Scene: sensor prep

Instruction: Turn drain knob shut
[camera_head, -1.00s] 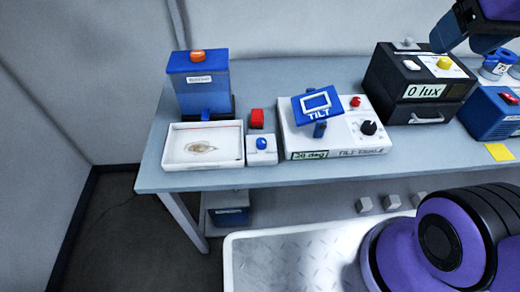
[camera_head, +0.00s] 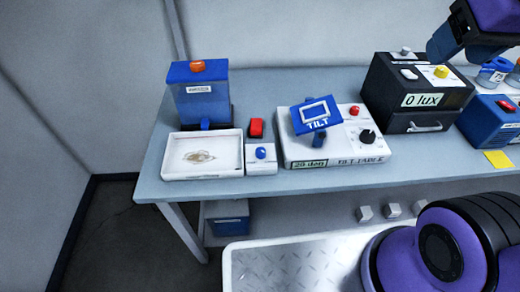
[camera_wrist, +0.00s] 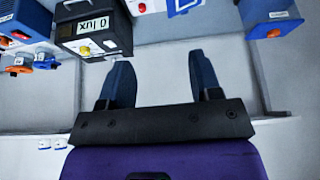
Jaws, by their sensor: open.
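A blue tank (camera_head: 203,103) stands at the back left of the table in the head view. An orange knob (camera_head: 197,66) sits on its top and a small blue knob (camera_head: 205,123) is low on its front, just behind a white tray (camera_head: 201,174). I take the blue one for the drain knob, but its setting is too small to read. My gripper (camera_wrist: 160,65) is open and empty in the wrist view, its two dark blue fingers apart. In the head view it is at the upper right, far from the tank.
A white tilt unit (camera_head: 342,150) with a blue plate, a red button (camera_head: 256,128) and a small blue-button box (camera_head: 261,158) stand right of the tray. A black lux box (camera_head: 412,92) and a blue box (camera_head: 490,122) stand farther right.

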